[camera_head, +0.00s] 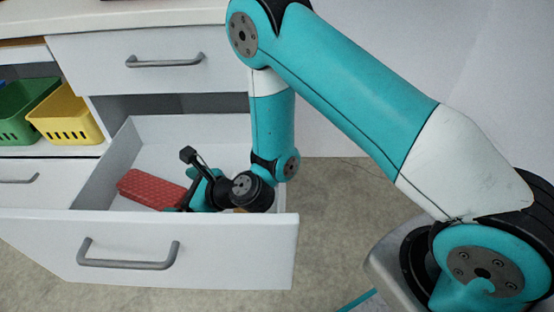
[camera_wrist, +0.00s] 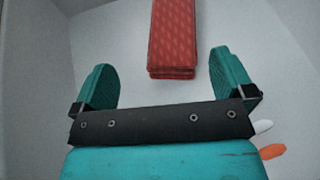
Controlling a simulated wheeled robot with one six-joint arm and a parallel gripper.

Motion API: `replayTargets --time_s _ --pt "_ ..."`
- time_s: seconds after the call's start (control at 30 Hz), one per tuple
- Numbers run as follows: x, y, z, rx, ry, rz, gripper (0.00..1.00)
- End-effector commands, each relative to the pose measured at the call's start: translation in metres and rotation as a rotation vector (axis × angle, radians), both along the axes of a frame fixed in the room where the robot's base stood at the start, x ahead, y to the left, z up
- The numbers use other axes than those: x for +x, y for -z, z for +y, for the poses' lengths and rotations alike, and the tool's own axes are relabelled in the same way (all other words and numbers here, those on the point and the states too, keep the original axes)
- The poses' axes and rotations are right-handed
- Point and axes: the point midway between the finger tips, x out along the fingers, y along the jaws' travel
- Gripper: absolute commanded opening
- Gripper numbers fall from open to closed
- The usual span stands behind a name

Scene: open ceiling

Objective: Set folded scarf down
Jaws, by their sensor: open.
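The folded scarf is red with a pale pattern. It lies flat on the floor of the open drawer, left of my gripper in the head view (camera_head: 150,189). In the wrist view the scarf (camera_wrist: 173,32) is at the top centre, its near end close to the right finger. My gripper (camera_head: 190,196) is down inside the drawer, partly hidden by my own wrist. In the wrist view my gripper (camera_wrist: 163,62) has its two teal fingers wide apart, with nothing clamped between them.
The drawer's white front wall (camera_head: 130,240) and left side wall (camera_head: 103,165) bound the space. A closed drawer (camera_head: 150,60) is above. Green (camera_head: 25,110) and yellow baskets (camera_head: 66,115) stand left.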

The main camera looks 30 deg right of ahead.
Motion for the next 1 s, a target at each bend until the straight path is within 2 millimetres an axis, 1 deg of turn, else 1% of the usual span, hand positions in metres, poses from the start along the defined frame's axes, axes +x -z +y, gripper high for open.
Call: replayTargets --time_s 0.03,0.07,0.1,0.17,0.2,0.27,0.3,0.37,0.4,0.47,0.53,0.6,0.7,0.8,0.83,0.9,1.0 --pt "0.0 -0.025 0.006 -0.049 -0.089 -0.075 1.0" --pt "-0.002 -0.039 0.01 -0.094 -0.161 -0.127 1.0" --pt "-0.008 -0.059 0.015 -0.163 -0.27 -0.211 1.0" --pt "-0.02 -0.089 0.018 -0.279 -0.44 -0.345 1.0" --pt "-0.029 -0.106 0.017 -0.357 -0.551 -0.436 1.0" --pt "-0.045 -0.129 0.013 -0.475 -0.716 -0.569 1.0" --pt "-0.057 -0.143 0.007 -0.552 -0.824 -0.655 1.0" --pt "-0.076 -0.162 -0.004 -0.666 -0.985 -0.782 1.0" --pt "-0.089 -0.173 -0.014 -0.739 -1.092 -0.862 1.0" --pt "-0.109 -0.188 -0.031 -0.845 -1.253 -0.973 1.0" --pt "-0.133 -0.202 -0.054 -0.953 -1.437 -1.086 1.0" --pt "-0.155 -0.213 -0.077 -1.038 -1.61 -1.175 1.0" --pt "-0.183 -0.224 -0.107 -1.114 -1.818 -1.262 1.0" --pt "-0.204 -0.23 -0.129 -1.147 -1.964 -1.31 1.0" --pt "-0.208 -0.231 -0.133 -1.15 -1.995 -1.319 1.0" --pt "-0.215 -0.233 -0.14 -1.154 -2.046 -1.332 1.0" --pt "-0.219 -0.233 -0.143 -1.153 -2.076 -1.339 1.0"
